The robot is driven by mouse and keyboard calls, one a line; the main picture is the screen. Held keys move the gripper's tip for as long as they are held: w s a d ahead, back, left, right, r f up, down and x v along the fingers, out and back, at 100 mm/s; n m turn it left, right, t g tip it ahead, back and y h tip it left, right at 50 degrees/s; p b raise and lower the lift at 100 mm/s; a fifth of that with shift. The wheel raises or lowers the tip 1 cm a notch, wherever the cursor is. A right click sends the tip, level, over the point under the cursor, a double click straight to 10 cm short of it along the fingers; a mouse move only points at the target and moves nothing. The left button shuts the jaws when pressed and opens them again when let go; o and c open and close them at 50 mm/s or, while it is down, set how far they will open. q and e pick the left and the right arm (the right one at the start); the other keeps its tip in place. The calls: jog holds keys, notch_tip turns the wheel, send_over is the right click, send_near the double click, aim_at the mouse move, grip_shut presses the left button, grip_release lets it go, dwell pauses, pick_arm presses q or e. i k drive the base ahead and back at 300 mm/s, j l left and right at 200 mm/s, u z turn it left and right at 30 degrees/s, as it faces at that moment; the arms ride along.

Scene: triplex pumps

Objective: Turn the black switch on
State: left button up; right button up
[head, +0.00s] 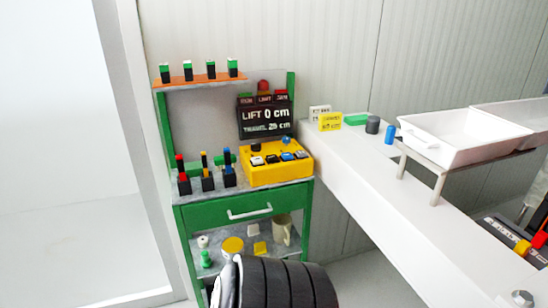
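A yellow control box (262,174) stands on the top of a green-framed bench in the head view. Its sloping face carries a row of small switches, some dark, some light and one blue. A black knob (256,146) and a blue knob (287,141) stand at the back of the box. A dark display (265,118) behind it reads LIFT 0 cm and TRAVEL 25 cm. Neither of my grippers is in view.
A green drawer (230,214) with a white handle is below the box. Several coloured-handled tools stand left of it; an orange shelf (200,79) is above. A long white counter (350,180) with white trays (460,136) extends to the right. Black ribbed bulk blocks the lower middle.

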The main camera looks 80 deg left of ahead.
aim_at(255, 147)
jog(key=u, duration=2.7)
